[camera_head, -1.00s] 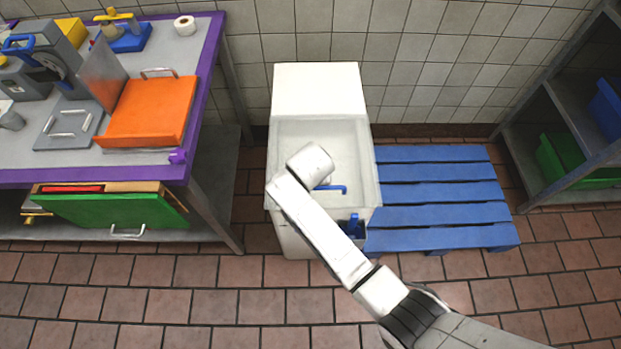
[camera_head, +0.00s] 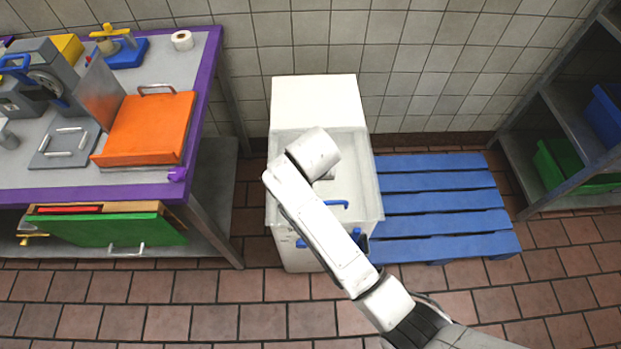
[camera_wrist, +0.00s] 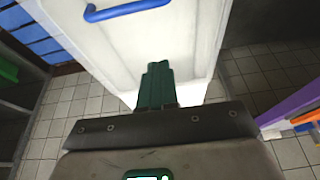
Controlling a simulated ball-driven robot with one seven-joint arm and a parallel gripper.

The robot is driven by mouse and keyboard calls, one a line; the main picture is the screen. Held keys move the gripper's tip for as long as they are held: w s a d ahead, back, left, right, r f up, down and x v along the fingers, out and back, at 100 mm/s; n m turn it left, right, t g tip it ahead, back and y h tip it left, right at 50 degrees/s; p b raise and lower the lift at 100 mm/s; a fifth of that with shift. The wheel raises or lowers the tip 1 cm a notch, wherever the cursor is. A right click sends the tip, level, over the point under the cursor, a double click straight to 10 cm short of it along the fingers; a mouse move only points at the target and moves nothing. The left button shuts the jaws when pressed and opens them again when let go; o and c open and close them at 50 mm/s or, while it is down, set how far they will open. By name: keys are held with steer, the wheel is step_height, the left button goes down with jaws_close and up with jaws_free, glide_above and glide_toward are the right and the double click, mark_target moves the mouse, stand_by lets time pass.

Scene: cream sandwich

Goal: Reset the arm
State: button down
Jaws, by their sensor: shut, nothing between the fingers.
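My arm (camera_head: 325,230) reaches up from the lower right in the head view, over the front of a white basin-like unit (camera_head: 315,100). My gripper is hidden behind the arm there. In the wrist view my gripper (camera_wrist: 157,72) shows as two green fingers pressed together, with nothing between them. The fingers point at the white unit, which fills the middle of the wrist view (camera_wrist: 175,40). I cannot tell whether they touch it. A blue handle (camera_wrist: 128,9) lies beyond them.
A purple-edged table (camera_head: 206,90) on the left bears an orange lidded box (camera_head: 150,128) and a slicer-like machine. A green panel (camera_head: 105,230) is below. A blue pallet (camera_head: 440,198) lies right of the unit, and a shelf (camera_head: 560,125) stands farther right. Tiled floor (camera_head: 210,290) is clear in front.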

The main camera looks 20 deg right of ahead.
steer(key=shift+v, duration=1.05)
steer(key=shift+s+f, duration=0.1)
steer(key=s+d+n+g, duration=0.1)
steer(key=s+d, duration=0.3)
steer(key=s, duration=0.6)
steer(key=s+d+f+n+g, duration=0.1)
steer(key=s+d, duration=0.3)
steer(key=s, duration=0.6)
steer(key=s+d+f+g+y, duration=0.1)
steer(key=s+d, duration=0.3)
steer(key=s, duration=0.6)
steer(key=shift+n, duration=0.4)
steer(key=shift+d+f, duration=0.1)
steer(key=shift+f, duration=0.05)
